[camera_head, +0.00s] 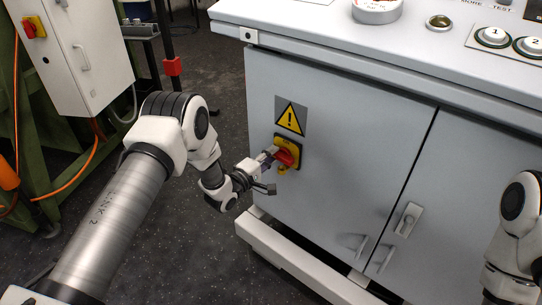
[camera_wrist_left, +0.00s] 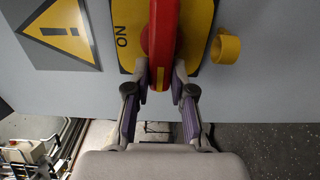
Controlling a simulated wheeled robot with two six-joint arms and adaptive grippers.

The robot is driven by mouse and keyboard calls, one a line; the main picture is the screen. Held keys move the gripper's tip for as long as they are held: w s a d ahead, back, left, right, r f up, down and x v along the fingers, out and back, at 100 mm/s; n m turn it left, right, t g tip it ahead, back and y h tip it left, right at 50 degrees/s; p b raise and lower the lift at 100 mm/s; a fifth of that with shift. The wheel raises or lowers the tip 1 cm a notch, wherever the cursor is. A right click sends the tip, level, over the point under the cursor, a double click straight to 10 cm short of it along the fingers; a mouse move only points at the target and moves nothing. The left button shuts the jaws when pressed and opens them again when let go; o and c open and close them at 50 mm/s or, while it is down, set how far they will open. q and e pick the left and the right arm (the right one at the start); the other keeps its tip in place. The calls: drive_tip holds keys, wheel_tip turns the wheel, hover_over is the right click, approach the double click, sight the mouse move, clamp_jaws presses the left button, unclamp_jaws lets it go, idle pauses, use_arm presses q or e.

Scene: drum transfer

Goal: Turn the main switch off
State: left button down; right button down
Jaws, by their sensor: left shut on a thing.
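The main switch is a red rotary handle on a yellow plate (camera_head: 294,143), mounted on the grey cabinet's left door under a warning sign. My left gripper (camera_head: 270,155) is at the switch, its arm coming in from the left. In the left wrist view the red handle (camera_wrist_left: 164,30) stands between the two fingertips (camera_wrist_left: 160,82), which are closed on its end. The word ON shows on the yellow plate (camera_wrist_left: 127,50) left of the handle. A yellow ring-like tab (camera_wrist_left: 226,48) sticks out at the plate's right. My right gripper is not in view; part of my right arm shows at the right edge.
The cabinet (camera_head: 340,110) has a warning sign (camera_head: 291,116) above the switch and door handles (camera_head: 408,219) to the right. A pale plinth (camera_head: 290,262) juts out below. A white box (camera_head: 75,55) with another red switch (camera_head: 35,27) stands at the left. Dark floor lies between.

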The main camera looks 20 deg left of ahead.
use_arm(q)
drive_tip(key=c, duration=1)
unclamp_jaws()
drive_tip(key=v, duration=1.2)
